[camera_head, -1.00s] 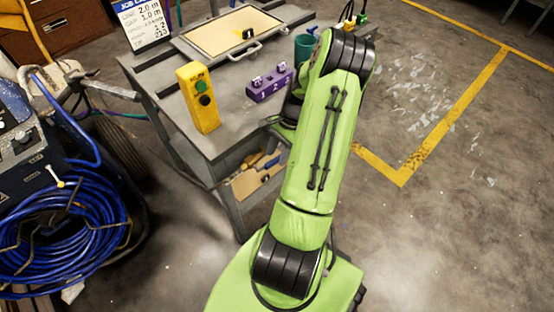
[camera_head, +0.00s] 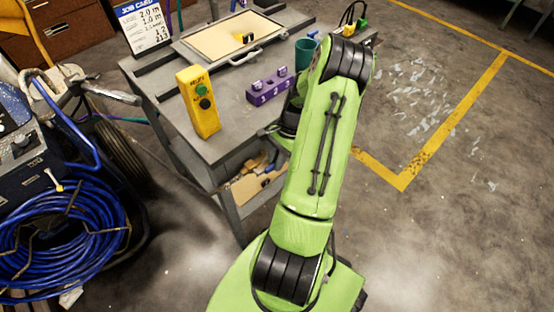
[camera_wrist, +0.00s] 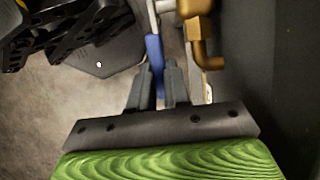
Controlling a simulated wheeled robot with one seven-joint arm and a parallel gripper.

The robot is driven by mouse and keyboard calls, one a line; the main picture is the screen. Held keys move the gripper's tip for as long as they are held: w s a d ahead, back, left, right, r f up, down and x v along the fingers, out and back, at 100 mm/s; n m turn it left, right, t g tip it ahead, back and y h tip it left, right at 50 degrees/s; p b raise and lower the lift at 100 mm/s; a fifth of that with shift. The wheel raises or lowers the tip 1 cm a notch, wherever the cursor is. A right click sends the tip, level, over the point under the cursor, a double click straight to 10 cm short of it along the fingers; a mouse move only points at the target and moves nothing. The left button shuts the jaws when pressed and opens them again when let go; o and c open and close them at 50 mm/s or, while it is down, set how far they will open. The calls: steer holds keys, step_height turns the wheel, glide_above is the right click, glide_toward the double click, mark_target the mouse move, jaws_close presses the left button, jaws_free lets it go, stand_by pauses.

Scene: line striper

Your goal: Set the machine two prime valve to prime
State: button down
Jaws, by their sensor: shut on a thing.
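In the wrist view my gripper (camera_wrist: 158,72) has its two grey fingers closed on a narrow blue handle (camera_wrist: 154,50). The handle runs up between the fingertips towards a pale metal part at the top edge. A brass fitting (camera_wrist: 197,32) with a bent end is just right of the handle. I cannot read from this view which valve position the handle is in, nor a machine number.
A grey work table (camera_head: 232,140) bears a yellow control box (camera_head: 199,105), a purple numbered block (camera_head: 269,88), a teal cup (camera_head: 305,52) and a framed tray (camera_head: 190,45). A machine with a coiled blue hose (camera_head: 65,240) stands at left. Open floor lies right.

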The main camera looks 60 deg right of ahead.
steer(key=shift+a+r+h+p, duration=0.15)
steer(key=shift+r+h+p, duration=0.25)
steer(key=shift+r+h, duration=0.2)
steer(key=shift+w+r+g+h, duration=0.1)
steer(key=shift+r+g+h, duration=0.15)
steer(key=shift+h, duration=0.25)
steer(key=c, duration=1.1)
jaws_free()
steer(key=shift+f, duration=0.1)
steer(key=d+r+p, duration=0.1)
steer(key=r, duration=0.4)
steer(key=r+p, duration=0.2)
steer(key=r, duration=0.3)
steer(key=d+r+p, duration=0.1)
steer(key=r+p, duration=0.1)
steer(key=r, duration=0.3)
steer(key=shift+s+d+r, duration=0.3)
steer(key=shift+s, duration=0.05)
